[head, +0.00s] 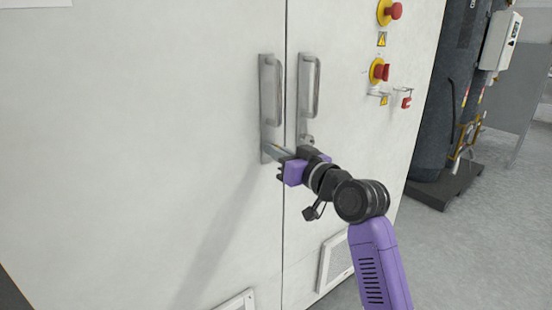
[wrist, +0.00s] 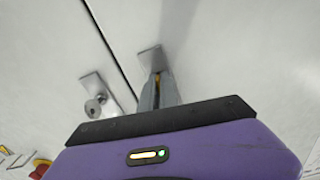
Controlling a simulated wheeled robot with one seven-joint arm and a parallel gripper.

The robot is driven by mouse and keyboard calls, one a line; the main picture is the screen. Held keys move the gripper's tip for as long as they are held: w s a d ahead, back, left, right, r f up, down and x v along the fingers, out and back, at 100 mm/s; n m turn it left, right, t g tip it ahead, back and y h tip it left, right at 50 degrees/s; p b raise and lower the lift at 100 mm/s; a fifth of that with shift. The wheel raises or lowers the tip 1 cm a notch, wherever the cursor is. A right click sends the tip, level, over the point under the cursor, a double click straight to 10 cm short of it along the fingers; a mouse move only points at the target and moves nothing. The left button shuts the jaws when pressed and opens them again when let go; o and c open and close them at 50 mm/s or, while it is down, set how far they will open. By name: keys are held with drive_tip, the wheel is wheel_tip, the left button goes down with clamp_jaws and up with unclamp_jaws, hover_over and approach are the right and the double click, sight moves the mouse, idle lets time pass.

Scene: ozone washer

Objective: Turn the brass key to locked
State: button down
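The brass key (wrist: 157,79) shows only as a thin gold strip between the fingers of my gripper (wrist: 157,86) in the wrist view. The fingers are close together on either side of it. They reach to the lower end of the left door's metal handle plate (wrist: 149,57). In the head view my gripper (head: 271,151) is at the bottom of that plate (head: 267,127), and the key cannot be seen there. The fingers hide most of the key and its lock, so how far it is turned cannot be told.
A second handle plate (head: 303,90) is on the right door, with a round lock-like knob (wrist: 94,107) at its lower end. Red emergency buttons (head: 395,11) and a small red lock (head: 406,103) are farther right. A dark tank (head: 440,110) stands beyond the cabinet (head: 140,130).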

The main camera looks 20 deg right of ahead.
drive_tip(key=shift+f+n+b, duration=0.1)
drive_tip(key=shift+n+b, duration=0.25)
drive_tip(key=shift+n, duration=0.35)
drive_tip(key=c, duration=1.6)
unclamp_jaws()
drive_tip(key=shift+s, duration=0.1)
drive_tip(key=shift+v, duration=3.8)
